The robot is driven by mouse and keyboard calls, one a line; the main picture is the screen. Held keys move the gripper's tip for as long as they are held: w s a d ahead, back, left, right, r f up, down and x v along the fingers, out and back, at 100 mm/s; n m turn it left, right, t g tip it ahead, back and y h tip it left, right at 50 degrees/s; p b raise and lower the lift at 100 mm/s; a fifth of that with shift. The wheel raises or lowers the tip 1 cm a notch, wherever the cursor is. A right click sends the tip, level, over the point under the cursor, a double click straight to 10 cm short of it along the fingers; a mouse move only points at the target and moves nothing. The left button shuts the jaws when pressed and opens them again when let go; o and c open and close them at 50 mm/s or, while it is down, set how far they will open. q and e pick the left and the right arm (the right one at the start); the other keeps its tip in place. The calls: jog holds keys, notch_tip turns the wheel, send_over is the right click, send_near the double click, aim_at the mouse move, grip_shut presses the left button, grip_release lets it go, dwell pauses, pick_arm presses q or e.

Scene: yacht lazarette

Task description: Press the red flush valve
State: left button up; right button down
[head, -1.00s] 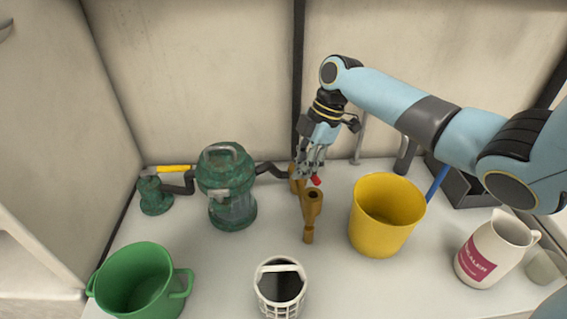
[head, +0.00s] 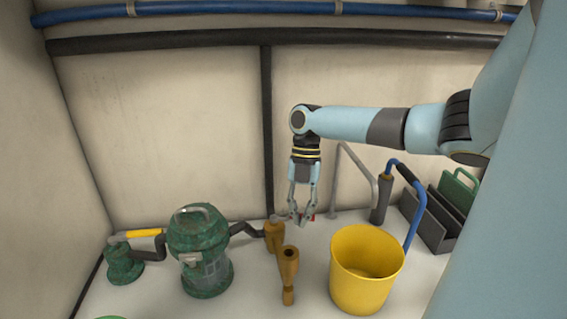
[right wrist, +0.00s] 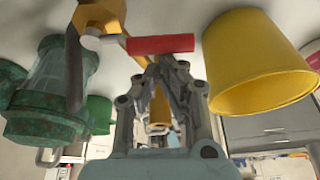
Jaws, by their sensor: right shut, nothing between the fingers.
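The red flush valve (head: 311,217) is a small red handle at the back of the white counter, beside the brass fitting (head: 274,236). In the head view it is mostly hidden behind my right gripper (head: 301,220). My right gripper points down with its fingers shut and empty, its tips right at the valve. In the right wrist view the red handle (right wrist: 161,44) is a short bar lying across just beyond the fingertips (right wrist: 168,64). I cannot tell whether they touch. My left gripper is not in view.
A green strainer housing (head: 199,255) stands left of the brass pipe (head: 288,268). A yellow bucket (head: 364,272) stands close on the right. A grey bent pipe (head: 357,163), a blue hose (head: 418,210) and a dark holder (head: 432,222) are at the back right.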

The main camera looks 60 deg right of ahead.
jog(key=shift+w+d+b, duration=0.15)
jog(key=shift+d+b, duration=0.25)
jog(key=shift+d, duration=0.55)
jog(key=shift+d+r, duration=0.1)
notch_tip(320, 180, up, 10)
dwell(0.5)
dwell(0.6)
